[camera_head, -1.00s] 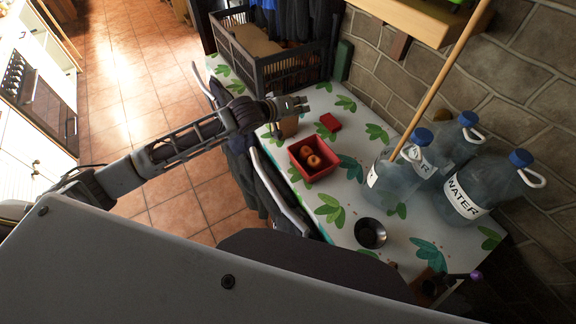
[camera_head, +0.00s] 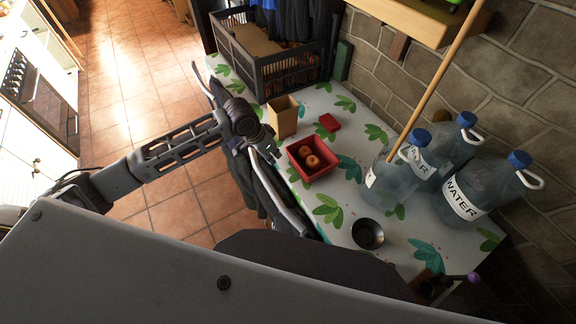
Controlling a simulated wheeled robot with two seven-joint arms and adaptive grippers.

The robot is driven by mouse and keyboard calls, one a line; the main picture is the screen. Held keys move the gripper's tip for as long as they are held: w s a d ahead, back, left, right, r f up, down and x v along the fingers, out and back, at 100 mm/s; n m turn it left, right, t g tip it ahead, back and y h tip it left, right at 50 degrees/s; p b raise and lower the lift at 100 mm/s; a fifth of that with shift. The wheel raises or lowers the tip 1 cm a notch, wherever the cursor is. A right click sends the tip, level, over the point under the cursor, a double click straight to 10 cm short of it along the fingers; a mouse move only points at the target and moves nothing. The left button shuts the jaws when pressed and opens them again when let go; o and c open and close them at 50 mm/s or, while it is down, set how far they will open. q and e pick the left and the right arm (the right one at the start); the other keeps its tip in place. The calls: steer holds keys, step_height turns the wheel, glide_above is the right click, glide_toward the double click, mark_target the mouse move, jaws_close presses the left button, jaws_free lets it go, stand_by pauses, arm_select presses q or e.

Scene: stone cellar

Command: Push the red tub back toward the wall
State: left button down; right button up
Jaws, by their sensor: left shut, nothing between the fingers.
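The red tub (camera_head: 318,173) stands on the leaf-patterned tabletop with a few round orange-brown items (camera_head: 311,161) in it. Patterned table shows between it and the stone wall (camera_head: 425,90). My left gripper (camera_head: 272,152) is shut and empty, just left of the tub at the table's front edge. A small gap seems to lie between the fingertips and the tub's near-left side, but I cannot tell exactly. My right gripper is not in view.
A tan open box (camera_head: 284,117) and a small red block (camera_head: 329,122) are behind the tub. A dark crate (camera_head: 282,72) stands farther back. Large water bottles (camera_head: 468,195) and a wooden pole (camera_head: 444,75) are to the right. A dark bowl (camera_head: 367,233) sits nearer.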

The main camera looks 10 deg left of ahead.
mark_target(284, 173)
arm_select(q)
steer(key=m, duration=0.1)
steer(key=a+m, duration=0.1)
steer(key=m, duration=0.1)
steer(key=shift+s+f+y, duration=0.2)
steer(key=shift+s+y, duration=0.1)
steer(key=shift+s, duration=0.1)
steer(key=shift+d+f, duration=0.1)
steer(key=x, duration=1)
steer(key=shift+w+d+p, duration=0.15)
steer(key=shift+d+p, duration=0.2)
steer(key=shift+w+d, duration=0.95)
steer(key=shift+d, duration=0.1)
